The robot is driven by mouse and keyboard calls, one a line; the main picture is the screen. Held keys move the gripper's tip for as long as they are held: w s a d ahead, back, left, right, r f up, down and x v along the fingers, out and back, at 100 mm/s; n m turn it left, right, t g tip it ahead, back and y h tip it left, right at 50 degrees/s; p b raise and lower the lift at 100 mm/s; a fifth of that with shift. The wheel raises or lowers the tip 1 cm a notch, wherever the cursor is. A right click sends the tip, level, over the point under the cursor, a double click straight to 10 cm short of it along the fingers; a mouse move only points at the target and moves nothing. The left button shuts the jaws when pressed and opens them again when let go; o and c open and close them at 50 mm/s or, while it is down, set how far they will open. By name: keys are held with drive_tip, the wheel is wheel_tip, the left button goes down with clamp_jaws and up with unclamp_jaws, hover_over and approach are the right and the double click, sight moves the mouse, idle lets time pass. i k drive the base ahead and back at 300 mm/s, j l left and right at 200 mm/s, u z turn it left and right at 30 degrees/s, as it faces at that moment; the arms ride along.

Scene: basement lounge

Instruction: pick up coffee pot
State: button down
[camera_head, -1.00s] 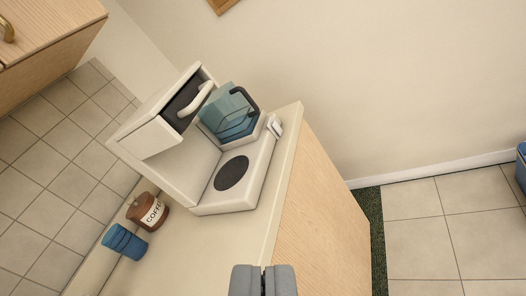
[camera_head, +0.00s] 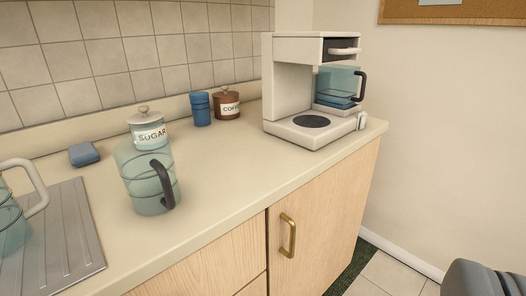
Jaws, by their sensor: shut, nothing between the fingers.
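A clear teal glass pot with a dark handle (camera_head: 150,184) stands upright on the counter, in front of the sugar jar. A second glass pot with bluish contents and a dark handle (camera_head: 340,88) sits in the white coffee machine (camera_head: 292,128), on its raised right part. A third glass pot with a white handle (camera_head: 12,222) is cut off at the left edge, on the metal drainboard. My gripper (camera_head: 502,282) shows at the bottom right corner, partly cut off. It is shut and empty, well apart from all the pots.
The sugar jar (camera_head: 149,133), brown coffee jar (camera_head: 227,106), blue cups (camera_head: 201,112) and a blue sponge (camera_head: 84,154) stand along the back of the counter (camera_head: 235,175). The counter between the near pot and the machine is clear. A cabinet door handle (camera_head: 288,235) sticks out below.

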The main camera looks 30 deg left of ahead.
sight(146, 163)
drive_tip(key=u, duration=1.2)
